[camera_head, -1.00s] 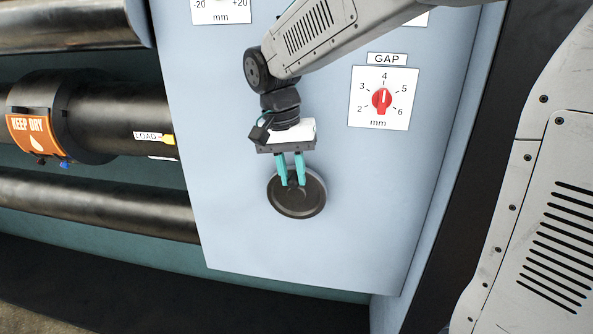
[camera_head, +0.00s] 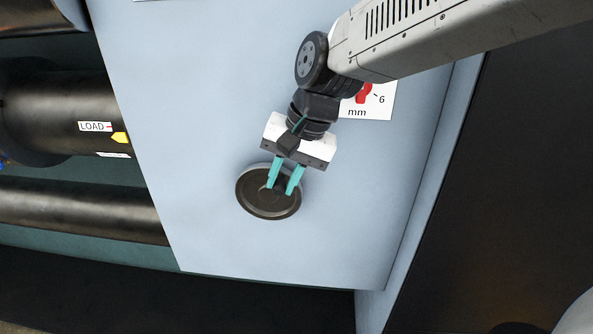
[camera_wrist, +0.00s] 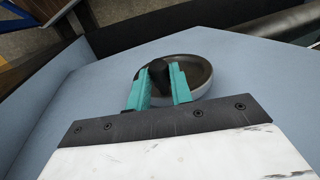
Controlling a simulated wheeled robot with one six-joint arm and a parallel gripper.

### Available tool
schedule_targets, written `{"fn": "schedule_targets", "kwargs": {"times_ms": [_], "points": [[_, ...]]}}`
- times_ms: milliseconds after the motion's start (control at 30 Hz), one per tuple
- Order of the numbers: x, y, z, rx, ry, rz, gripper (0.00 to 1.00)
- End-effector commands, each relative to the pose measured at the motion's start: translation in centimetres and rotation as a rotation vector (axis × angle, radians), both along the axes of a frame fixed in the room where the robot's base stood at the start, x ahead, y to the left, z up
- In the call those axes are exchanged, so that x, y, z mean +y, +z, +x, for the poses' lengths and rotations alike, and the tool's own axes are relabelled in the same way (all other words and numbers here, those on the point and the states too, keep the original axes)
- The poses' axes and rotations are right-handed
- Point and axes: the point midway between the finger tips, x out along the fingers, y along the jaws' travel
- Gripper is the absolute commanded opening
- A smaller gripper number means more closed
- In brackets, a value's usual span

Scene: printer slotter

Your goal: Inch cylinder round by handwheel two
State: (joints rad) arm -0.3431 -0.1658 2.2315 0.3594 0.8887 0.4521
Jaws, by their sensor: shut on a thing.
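The handwheel (camera_head: 258,204) is a dark round disc on the lower part of the pale blue panel (camera_head: 210,120). My gripper (camera_head: 281,188) reaches it from above with its two teal fingers shut on the wheel's dark knob. In the wrist view the knob (camera_wrist: 158,75) stands between the fingers (camera_wrist: 160,90), with the handwheel (camera_wrist: 200,68) behind it. The black cylinder (camera_head: 65,105) lies at the left, with a LOAD label (camera_head: 95,127) and a yellow pointer (camera_head: 119,138) near its right end.
The red GAP dial (camera_head: 363,93) is partly hidden behind my arm, above and right of the handwheel. A lower dark roller (camera_head: 80,207) runs at the left. The panel around the handwheel is bare, and its right edge borders a dark area.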

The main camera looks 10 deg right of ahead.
Motion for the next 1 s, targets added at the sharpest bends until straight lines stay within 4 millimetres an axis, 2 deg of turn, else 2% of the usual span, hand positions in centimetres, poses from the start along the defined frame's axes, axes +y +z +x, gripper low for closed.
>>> {"fn": "schedule_targets", "kwargs": {"times_ms": [367, 400, 467, 500, 800, 1000], "points": [[0.3, 0.1, 0.0, -0.005, 0.003, 0.008, 0.00], [0.3, 0.1, 0.0, -0.005, 0.003, 0.008, 0.24], [0.2, 0.1, 0.0, -0.005, 0.003, 0.008, 0.41], [0.2, 0.0, 0.0, -0.005, 0.003, 0.008, 0.43], [0.1, 0.3, 0.0, -0.003, 0.002, 0.007, 0.43], [-0.8, 3.0, -0.3, -0.008, 0.001, 0.008, 0.43]]}}
